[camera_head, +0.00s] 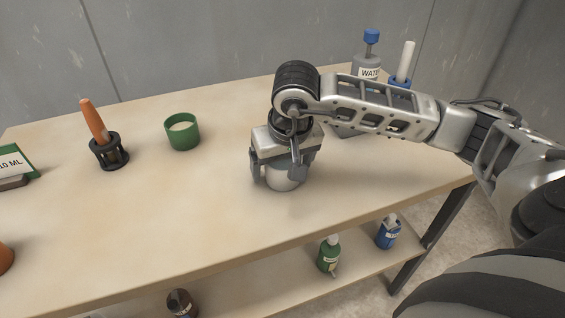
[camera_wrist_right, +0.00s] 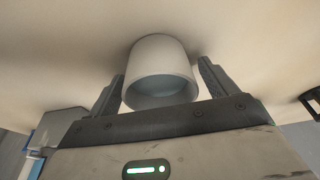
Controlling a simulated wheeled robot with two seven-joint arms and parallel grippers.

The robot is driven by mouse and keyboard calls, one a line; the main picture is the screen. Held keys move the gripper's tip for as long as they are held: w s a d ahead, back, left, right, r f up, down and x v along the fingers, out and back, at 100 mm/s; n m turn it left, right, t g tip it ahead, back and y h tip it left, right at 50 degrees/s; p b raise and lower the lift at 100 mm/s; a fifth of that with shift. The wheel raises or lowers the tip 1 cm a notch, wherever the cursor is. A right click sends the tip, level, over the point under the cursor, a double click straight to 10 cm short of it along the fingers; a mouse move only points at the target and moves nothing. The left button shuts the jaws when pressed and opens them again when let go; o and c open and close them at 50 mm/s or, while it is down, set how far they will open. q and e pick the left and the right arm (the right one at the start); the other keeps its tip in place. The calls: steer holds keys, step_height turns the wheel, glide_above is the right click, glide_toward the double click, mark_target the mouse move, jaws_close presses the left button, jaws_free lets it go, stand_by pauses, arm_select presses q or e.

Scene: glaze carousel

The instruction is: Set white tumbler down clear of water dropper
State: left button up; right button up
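The white tumbler (camera_head: 283,180) appears to stand upright on the table, right of its middle, its upper part hidden by my right gripper. In the right wrist view the tumbler (camera_wrist_right: 160,65) sits between the two fingers, with a narrow gap showing on each side. My right gripper (camera_head: 282,178) points down around the tumbler, fingers open; it also shows in the right wrist view (camera_wrist_right: 162,75). The water dropper (camera_head: 368,72), a grey bottle with a blue top and a partly hidden label, stands behind my right arm, apart from the tumbler. My left gripper is out of view.
A green cup (camera_head: 182,132) and a black holder (camera_head: 110,153) with an orange-handled tool stand to the left. A blue container (camera_head: 399,82) with a white stick is beside the dropper. Bottles stand on the lower shelf (camera_head: 230,291). The table's front middle is clear.

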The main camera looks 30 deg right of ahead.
mark_target(288, 188)
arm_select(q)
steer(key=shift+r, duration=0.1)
arm_select(e)
steer(key=shift+r+p, duration=0.3)
arm_select(q)
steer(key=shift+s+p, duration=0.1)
steer(key=shift+p, duration=0.3)
arm_select(e)
steer(key=v, duration=1.1)
steer(key=shift+r, duration=0.45)
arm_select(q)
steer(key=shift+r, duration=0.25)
arm_select(e)
steer(key=shift+s, duration=0.15)
